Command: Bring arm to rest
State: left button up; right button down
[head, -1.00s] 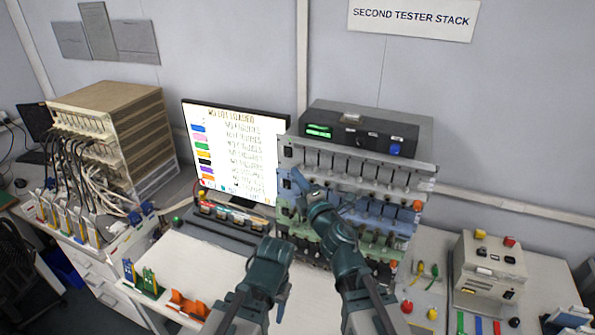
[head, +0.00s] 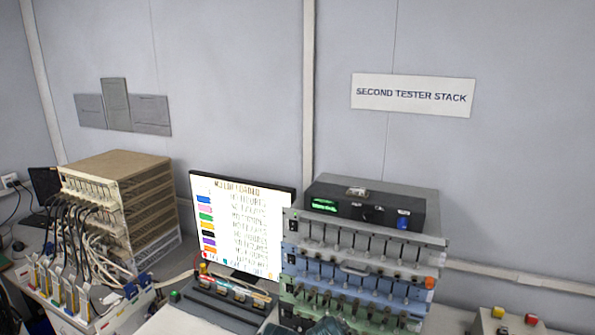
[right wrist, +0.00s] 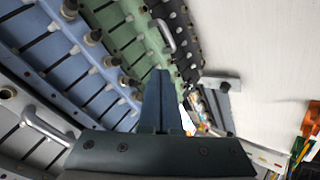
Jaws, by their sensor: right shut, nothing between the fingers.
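My right gripper (right wrist: 160,78) points up the middle of the right wrist view, its dark fingers together with nothing between them. Behind it are the blue and green tiers of the tester stack (right wrist: 100,65). I cannot tell how far the fingertips are from the stack. In the head view only small dark teal parts of my arms show at the bottom edge, in front of the tester stack (head: 365,275). What shows of my left gripper is too little to read its jaws.
A lit monitor (head: 240,225) stands left of the stack, and a black box (head: 365,208) with a green display sits on top. A cabled rack (head: 120,200) is at the left. A pale bare worktop (right wrist: 265,60) lies right in the wrist view.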

jog(key=s+a+f+m+g, duration=0.1)
jog(key=s+f+g, duration=0.1)
jog(key=s, duration=0.3)
jog(key=s+a+f+m+g, duration=0.1)
jog(key=s+f+g, duration=0.2)
jog(key=s, duration=0.3)
jog(key=s+a+f+m+g+y, duration=0.1)
jog(key=s+a+f+g, duration=0.1)
jog(key=s, duration=0.3)
jog(key=shift+s+f+g+b, duration=0.15)
jog(key=shift+s+g+b, duration=0.25)
jog(key=shift+g, duration=0.4)
jog(key=shift+w, duration=0.1)
